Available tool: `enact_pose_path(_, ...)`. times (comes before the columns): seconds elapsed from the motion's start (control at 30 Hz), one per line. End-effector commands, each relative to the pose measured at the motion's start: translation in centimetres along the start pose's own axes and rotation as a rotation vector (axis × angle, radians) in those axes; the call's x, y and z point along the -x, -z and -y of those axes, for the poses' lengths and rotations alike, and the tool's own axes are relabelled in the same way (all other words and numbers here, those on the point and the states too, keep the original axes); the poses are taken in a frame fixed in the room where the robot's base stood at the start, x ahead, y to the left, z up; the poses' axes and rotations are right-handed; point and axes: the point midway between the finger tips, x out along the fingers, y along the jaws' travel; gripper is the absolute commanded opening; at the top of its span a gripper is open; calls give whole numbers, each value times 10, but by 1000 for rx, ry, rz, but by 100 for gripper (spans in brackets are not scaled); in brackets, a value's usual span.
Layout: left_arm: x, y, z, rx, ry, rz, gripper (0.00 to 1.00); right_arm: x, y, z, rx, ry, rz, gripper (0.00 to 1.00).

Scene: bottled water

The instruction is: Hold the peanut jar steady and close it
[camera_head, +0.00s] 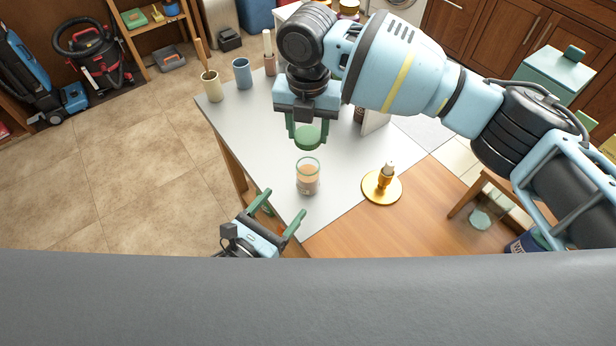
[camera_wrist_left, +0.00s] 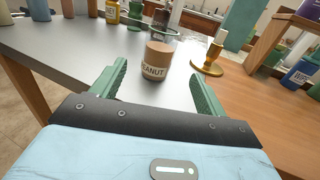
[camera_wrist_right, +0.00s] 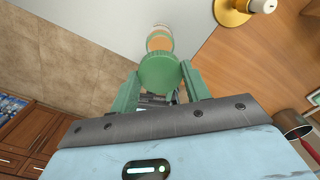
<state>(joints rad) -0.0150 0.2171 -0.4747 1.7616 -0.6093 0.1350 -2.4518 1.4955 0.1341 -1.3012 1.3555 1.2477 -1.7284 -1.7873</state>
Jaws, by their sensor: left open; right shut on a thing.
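The peanut jar (camera_head: 307,178) stands upright and open-topped on the grey part of the table, with tan contents. Its PEANUT label faces my left gripper in the left wrist view (camera_wrist_left: 155,62). My right gripper (camera_head: 307,132) is shut on the round green lid (camera_head: 307,138) and holds it behind and above the jar, apart from it. The lid also shows between the fingers in the right wrist view (camera_wrist_right: 160,72). My left gripper (camera_head: 278,213) is open and empty at the table's near left edge, with the jar ahead of its fingers and not between them.
A gold stand (camera_head: 382,187) is right of the jar. A blue cup (camera_head: 242,73) and a cream pot with a wooden tool (camera_head: 211,86) stand at the far left. The grey surface around the jar is clear.

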Motion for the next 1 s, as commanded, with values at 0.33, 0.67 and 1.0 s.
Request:
enact_pose_path(0.33, -39, -1, 0, 2, -1, 3, 74, 0, 0, 0, -1, 0, 1, 26)
enact_pose_path(0.67, -93, -1, 0, 1, -1, 1, 74, 0, 0, 0, -1, 0, 1, 26)
enact_pose_path(1.0, -119, 0, 0, 2, 0, 0, 74, 0, 0, 0, -1, 0, 1, 26)
